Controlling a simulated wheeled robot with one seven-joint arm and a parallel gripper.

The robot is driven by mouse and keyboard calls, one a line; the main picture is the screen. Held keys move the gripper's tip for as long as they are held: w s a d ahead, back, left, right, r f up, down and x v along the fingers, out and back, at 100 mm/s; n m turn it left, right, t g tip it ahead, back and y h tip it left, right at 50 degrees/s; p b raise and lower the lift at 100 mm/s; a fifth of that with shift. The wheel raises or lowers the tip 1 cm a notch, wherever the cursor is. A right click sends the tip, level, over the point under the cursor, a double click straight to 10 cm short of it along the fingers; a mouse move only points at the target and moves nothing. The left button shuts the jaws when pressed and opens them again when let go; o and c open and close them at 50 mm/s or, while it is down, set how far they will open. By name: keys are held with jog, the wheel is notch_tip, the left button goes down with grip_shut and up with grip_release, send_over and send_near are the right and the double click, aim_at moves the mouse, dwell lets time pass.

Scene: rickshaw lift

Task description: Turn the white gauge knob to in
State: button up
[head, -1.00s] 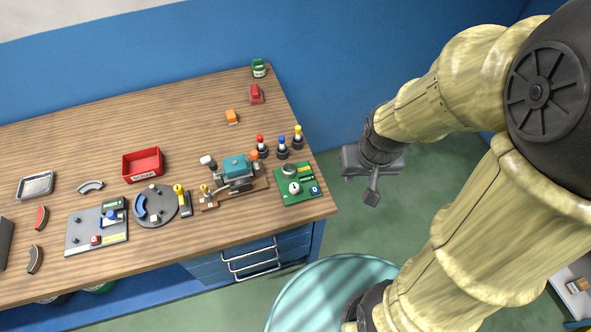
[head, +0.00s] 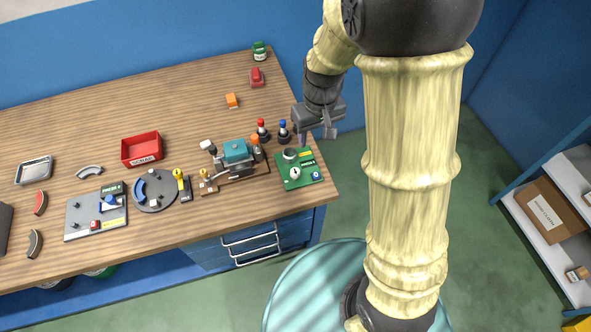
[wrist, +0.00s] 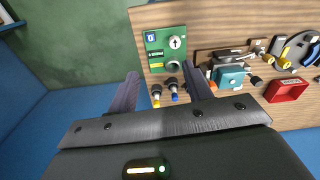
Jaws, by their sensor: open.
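The white gauge knob (head: 295,173) is a small round white dial with a dark mark. It sits on a green panel (head: 310,162) at the right end of the wooden bench. The knob also shows in the wrist view (wrist: 175,43), above a grey ring on the same panel. The lettering around it is too small to read. My gripper (head: 318,136) is open and empty, raised near the bench's right edge, behind the panel in the head view. In the wrist view its two fingers (wrist: 160,76) are spread apart, and the knob lies beyond them, untouched.
Bottles with red (head: 262,130) and blue (head: 283,132) tops stand beside the panel; a yellow-topped one (wrist: 156,98) shows in the wrist view. A teal vise-like device (head: 236,153) is left of the panel. A red bin (head: 142,149) stands farther left. The bench's back left is clear.

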jog(key=n, duration=0.2)
send_over(295, 171)
notch_tip(295, 171, down, 2)
jog(key=shift+f+g, duration=0.15)
jog(key=shift+g, duration=0.15)
notch_tip(295, 171, down, 16)
jog(key=shift+f+p, duration=0.25)
jog(key=shift+p, duration=0.7)
jog(key=shift+s+f, duration=0.1)
jog(key=shift+f, duration=0.35)
jog(key=c, duration=1)
